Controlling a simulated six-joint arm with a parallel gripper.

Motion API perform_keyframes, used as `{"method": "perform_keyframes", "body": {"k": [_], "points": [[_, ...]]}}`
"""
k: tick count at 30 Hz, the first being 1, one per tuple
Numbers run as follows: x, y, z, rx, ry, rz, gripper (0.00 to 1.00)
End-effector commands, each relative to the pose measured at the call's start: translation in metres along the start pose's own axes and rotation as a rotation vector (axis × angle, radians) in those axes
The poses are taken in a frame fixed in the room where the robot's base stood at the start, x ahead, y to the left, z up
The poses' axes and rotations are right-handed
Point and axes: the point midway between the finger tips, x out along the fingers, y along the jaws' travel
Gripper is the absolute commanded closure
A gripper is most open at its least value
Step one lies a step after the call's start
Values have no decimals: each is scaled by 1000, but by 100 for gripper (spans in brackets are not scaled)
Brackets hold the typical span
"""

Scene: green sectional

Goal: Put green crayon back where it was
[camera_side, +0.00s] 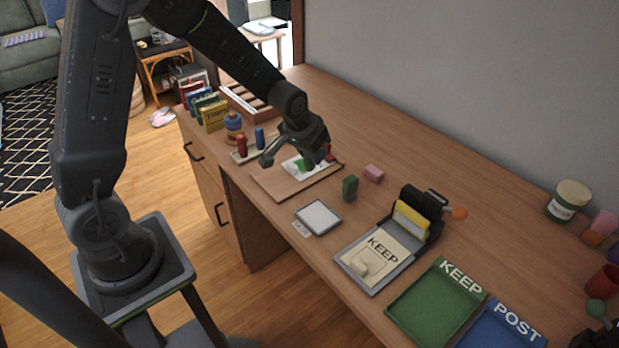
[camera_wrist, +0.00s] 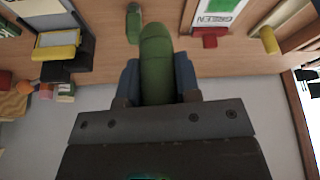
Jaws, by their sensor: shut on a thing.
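My gripper (camera_wrist: 158,82) is shut on a green crayon (camera_wrist: 157,62), which shows large between its two blue fingers in the wrist view. In the side view my gripper (camera_side: 290,150) hangs over a wooden board with a white card (camera_side: 290,168), and part of the green crayon (camera_side: 304,165) shows below it. The gripper hides part of the board, and I cannot tell whether the crayon touches the card.
A green block (camera_side: 350,188) and a pink block (camera_side: 373,173) stand right of the board. Nearer are a white pad (camera_side: 318,217), a stamp press (camera_side: 405,228), a green KEEP tray (camera_side: 432,305) and a blue POST tray (camera_side: 500,325). Colored boxes (camera_side: 211,113) stand at the far left.

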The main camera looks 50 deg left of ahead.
Motion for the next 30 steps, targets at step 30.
{"method": "perform_keyframes", "body": {"k": [30], "points": [[46, -227, -68, -77, -4, -37, 93]]}}
